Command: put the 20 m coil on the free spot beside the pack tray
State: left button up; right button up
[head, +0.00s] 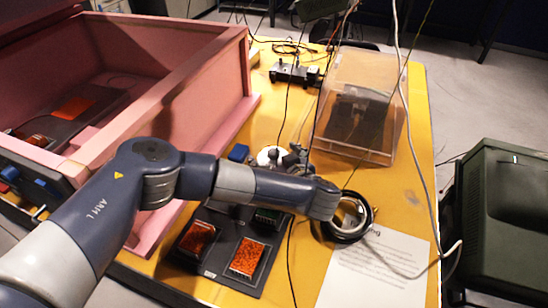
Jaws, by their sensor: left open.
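A black coil of cable (368,218) lies on the yellow table at the right, partly against a sheet of paper. I cannot read a length on it. The end of my left forearm covers its left edge. My left gripper (289,158) shows only in part, as grey pieces behind the forearm; it looks open, and its fingertips are hard to make out. It is apart from the black coil. The dark pack tray (215,270) lies below my forearm, with orange-topped packs (246,257) in it. My right gripper is not in view.
A white round thing (268,156) sits close to the grey pieces. A clear box (375,80) stands behind the coil. The printed sheet (370,275) lies at front right. A pink foam enclosure (205,105) takes the left. Loose cables cross the table. A green case (500,210) stands right.

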pick_arm(q)
jog(key=shift+r, duration=0.1)
jog(key=shift+r+p, duration=0.2)
jog(key=shift+p, duration=0.2)
jog(key=b+v, duration=0.2)
jog(key=v, duration=0.7)
jog(key=shift+d+f+b, duration=0.1)
jog(key=shift+d+b, duration=0.05)
jog(key=shift+b, duration=0.15)
jog(key=shift+s+d+r+p, duration=0.25)
jog(key=shift+s+r+p, duration=0.15)
jog(key=shift+r+p, duration=0.05)
jog(key=shift+s+d+r, duration=0.15)
jog(key=shift+s+d, duration=0.05)
jog(key=shift+s, duration=0.6)
